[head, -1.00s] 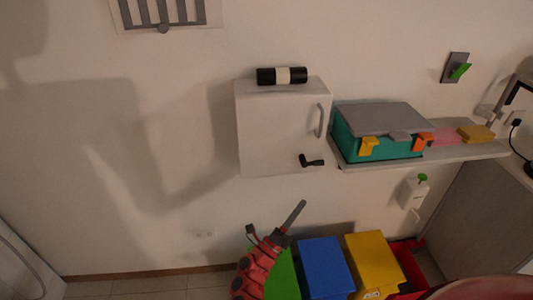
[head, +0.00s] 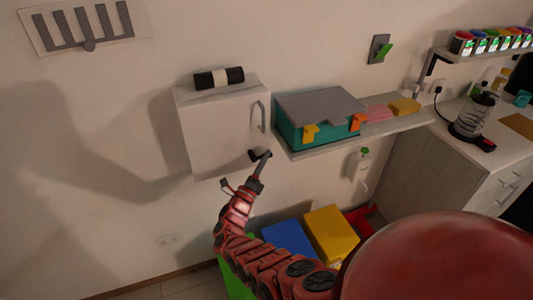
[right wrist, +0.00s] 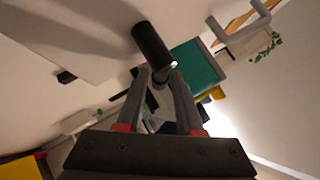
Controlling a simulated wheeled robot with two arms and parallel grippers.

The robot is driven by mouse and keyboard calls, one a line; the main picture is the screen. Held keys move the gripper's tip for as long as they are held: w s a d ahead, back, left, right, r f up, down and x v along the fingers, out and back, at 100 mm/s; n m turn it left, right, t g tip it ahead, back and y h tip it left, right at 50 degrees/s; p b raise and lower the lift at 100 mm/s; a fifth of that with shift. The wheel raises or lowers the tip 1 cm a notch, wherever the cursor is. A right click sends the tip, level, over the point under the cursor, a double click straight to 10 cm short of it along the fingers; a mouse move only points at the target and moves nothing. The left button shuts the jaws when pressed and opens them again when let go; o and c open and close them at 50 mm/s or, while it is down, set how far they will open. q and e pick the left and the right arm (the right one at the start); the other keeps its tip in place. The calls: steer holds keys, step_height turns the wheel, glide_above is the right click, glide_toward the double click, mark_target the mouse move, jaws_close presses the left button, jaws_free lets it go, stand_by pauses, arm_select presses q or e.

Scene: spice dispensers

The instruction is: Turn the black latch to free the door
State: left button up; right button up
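The black latch (head: 257,155) sits on the lower right front of the white wall cabinet (head: 200,140). The cabinet's door looks shut. My right gripper (head: 264,160) is at the latch, in front of its right end. Firm contact cannot be made out. My left gripper is not in view.
A grey door handle (head: 262,115) is above the latch. To the right, a shelf (head: 385,130) holds a teal box (head: 310,132). Below are blue (head: 288,238) and yellow (head: 331,232) boxes.

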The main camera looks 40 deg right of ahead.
steer(key=shift+x, duration=0.8)
steer(key=shift+c, duration=0.2)
jaws_close()
steer(key=shift+f, duration=0.1)
